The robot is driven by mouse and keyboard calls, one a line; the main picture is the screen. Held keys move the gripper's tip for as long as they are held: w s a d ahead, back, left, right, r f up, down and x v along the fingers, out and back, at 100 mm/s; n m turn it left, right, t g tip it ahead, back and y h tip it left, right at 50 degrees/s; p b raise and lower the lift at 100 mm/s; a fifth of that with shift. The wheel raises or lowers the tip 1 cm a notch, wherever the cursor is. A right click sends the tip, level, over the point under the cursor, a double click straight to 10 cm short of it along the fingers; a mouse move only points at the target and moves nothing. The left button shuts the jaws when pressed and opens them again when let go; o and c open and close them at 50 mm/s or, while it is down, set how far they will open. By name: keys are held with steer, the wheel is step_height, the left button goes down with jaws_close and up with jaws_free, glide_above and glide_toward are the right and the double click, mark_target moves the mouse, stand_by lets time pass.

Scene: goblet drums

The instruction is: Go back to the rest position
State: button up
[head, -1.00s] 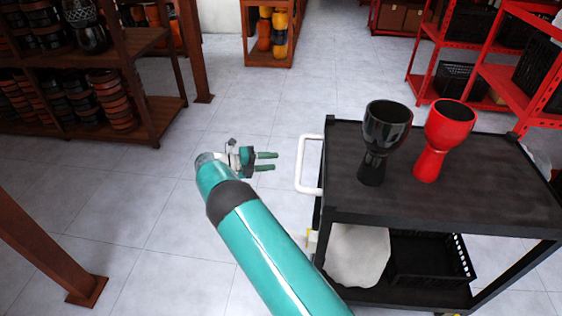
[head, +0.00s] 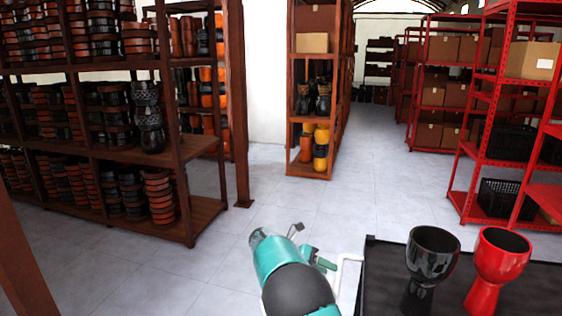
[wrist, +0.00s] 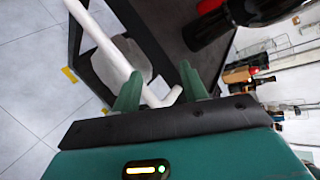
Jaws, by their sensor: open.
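My gripper (wrist: 158,92) is open in the wrist view, its two green fingers apart. The white handle (wrist: 102,40) of the cart runs behind the fingers; I cannot tell whether they touch it. In the head view my gripper (head: 322,262) is partly hidden by my arm, just left of the cart (head: 385,262). A black goblet drum (head: 432,255) and a red goblet drum (head: 498,265) stand upright on the dark cart top, right of my gripper. Part of a dark drum (wrist: 215,22) shows at the top of the wrist view.
A brown shelf (head: 205,212) with stacked drums stands at left. A narrow wooden rack (head: 308,170) stands at the back. Red shelves (head: 465,205) with boxes and black crates line the right. The tiled floor (head: 340,205) between them is clear.

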steer(key=s+d+r+m+t+y, duration=0.1)
steer(key=s+d+r+m+y, duration=0.25)
steer(key=s+r+m, duration=0.45)
steer(key=s+d+r+m+y, duration=0.2)
steer(key=s+r+m+y, duration=0.2)
steer(key=s+r+m, duration=0.45)
steer(key=s+a+m+t+y, duration=0.1)
steer(key=s+m+t+y, duration=0.1)
steer(key=s+m, duration=0.4)
steer(key=s+a+m+t+y, duration=0.1)
steer(key=s+m, duration=0.6)
steer(key=s, duration=0.9)
steer(key=shift+s+a+f+t+y, duration=0.15)
steer(key=shift+a+f+t+y, duration=0.15)
steer(key=shift+t+y, duration=0.55)
